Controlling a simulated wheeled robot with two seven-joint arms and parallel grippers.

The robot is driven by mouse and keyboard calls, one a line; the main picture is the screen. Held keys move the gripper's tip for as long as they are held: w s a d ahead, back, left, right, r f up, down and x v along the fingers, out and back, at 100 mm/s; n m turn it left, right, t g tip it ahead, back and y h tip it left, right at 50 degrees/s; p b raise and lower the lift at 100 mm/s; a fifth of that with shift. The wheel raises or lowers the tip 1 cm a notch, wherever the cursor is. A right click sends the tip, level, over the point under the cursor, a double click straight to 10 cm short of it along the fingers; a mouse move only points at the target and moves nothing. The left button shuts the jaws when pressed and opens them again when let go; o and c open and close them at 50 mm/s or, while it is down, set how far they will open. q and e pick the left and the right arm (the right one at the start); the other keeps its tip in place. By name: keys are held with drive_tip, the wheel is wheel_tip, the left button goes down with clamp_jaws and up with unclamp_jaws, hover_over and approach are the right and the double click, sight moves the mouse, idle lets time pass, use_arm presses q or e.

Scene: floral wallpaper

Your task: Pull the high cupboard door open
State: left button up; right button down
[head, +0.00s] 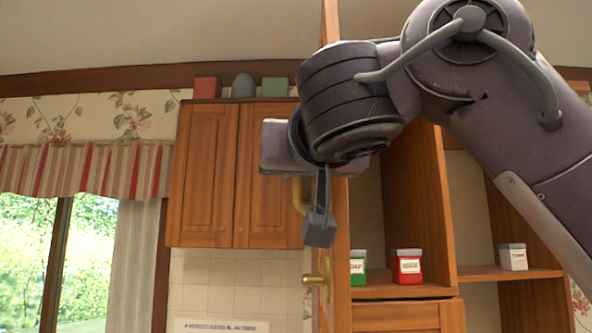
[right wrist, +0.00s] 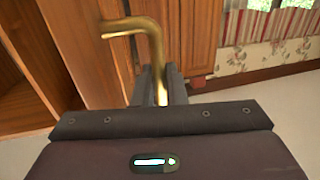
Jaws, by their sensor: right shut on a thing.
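The high cupboard door (head: 341,225) stands open, seen nearly edge-on in the head view, with the cupboard's inside showing to its right. Its bent brass handle (head: 299,196) shows on the door's left side, partly hidden by my right gripper (head: 319,225). In the right wrist view, the brass handle (right wrist: 147,38) runs down between the fingers of my right gripper (right wrist: 155,88), which is shut on it. My right arm hides the upper part of the door and cupboard. My left gripper is out of view.
A brass knob (head: 316,280) sits lower, near the door. A green container (head: 357,269), a red container (head: 407,267) and a white container (head: 513,257) stand on the shelves. A closed wall cupboard (head: 205,180) hangs to the left, with a window (head: 85,255) beyond.

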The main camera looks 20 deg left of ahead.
drive_tip(key=shift+w+d+r, duration=0.1)
drive_tip(key=shift+d, duration=0.1)
drive_tip(key=c, duration=1.9)
unclamp_jaws()
drive_tip(key=shift+o, duration=0.3)
drive_tip(key=shift+w, duration=0.1)
drive_tip(key=b+v, duration=0.7)
drive_tip(key=shift+s+d, duration=0.2)
drive_tip(key=shift+s, duration=0.1)
